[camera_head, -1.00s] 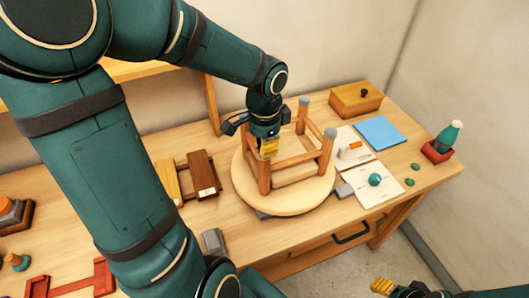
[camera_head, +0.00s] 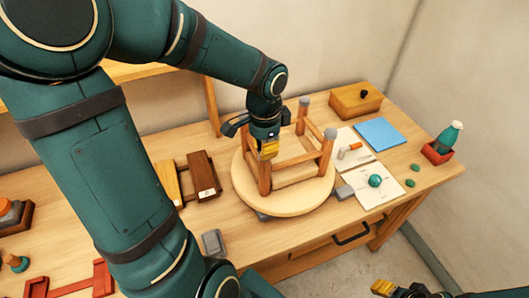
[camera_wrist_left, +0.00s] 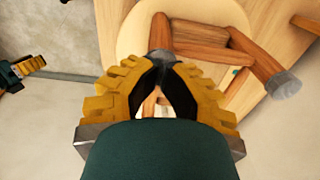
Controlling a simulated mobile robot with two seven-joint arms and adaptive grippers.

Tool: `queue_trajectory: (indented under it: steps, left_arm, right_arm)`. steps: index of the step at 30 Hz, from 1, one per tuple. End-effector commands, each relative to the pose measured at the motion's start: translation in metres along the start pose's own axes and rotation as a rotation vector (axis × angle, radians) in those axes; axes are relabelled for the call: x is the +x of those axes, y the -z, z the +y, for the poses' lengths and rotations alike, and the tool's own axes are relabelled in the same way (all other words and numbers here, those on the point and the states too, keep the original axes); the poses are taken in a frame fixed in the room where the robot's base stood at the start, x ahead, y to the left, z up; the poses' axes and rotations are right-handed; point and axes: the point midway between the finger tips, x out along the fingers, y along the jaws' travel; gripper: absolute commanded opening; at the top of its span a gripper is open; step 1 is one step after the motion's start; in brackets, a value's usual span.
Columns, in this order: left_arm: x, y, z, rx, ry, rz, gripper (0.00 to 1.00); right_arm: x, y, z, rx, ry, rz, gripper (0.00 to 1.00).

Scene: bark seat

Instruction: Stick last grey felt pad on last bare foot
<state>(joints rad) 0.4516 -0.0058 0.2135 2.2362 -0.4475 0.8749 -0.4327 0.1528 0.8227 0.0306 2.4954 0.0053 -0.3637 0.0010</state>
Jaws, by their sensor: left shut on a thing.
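Grey pads cap the back leg (camera_head: 304,102) and the right leg (camera_head: 330,134); the right one also shows in the left wrist view (camera_wrist_left: 283,84). My left gripper (camera_head: 269,149) is over the front-left leg (camera_head: 264,178). In the left wrist view its yellow fingers (camera_wrist_left: 160,62) are closed on a small grey felt pad (camera_wrist_left: 160,54) at that leg's end. The fingers hide any gap between pad and foot. My right gripper (camera_head: 383,287) is at the bottom edge, its jaws unclear.
Dark and yellow wooden blocks (camera_head: 203,176) lie left of the stool. To its right are white sheets (camera_head: 379,196), a blue sheet (camera_head: 381,133) and a red holder with a bottle (camera_head: 438,152). A wooden box (camera_head: 356,100) is behind. A grey block (camera_head: 213,243) lies near the front edge.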

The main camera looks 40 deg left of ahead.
Motion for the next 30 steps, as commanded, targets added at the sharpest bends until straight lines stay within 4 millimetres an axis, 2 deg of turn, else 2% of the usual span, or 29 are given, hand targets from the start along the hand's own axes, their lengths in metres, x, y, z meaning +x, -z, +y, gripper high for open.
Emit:
queue_trajectory:
  steps: [13,30]
  left_arm:
    - [0.000,-0.001,0.001,0.000,-0.005,-0.005,0.00]
    - [-0.043,0.000,0.001,0.001,-0.001,-0.002,0.00]
  right_arm:
    - [-0.002,0.000,-0.001,0.000,0.000,0.000,0.47]
    - [-0.034,0.005,-0.013,0.000,0.000,0.000,0.47]
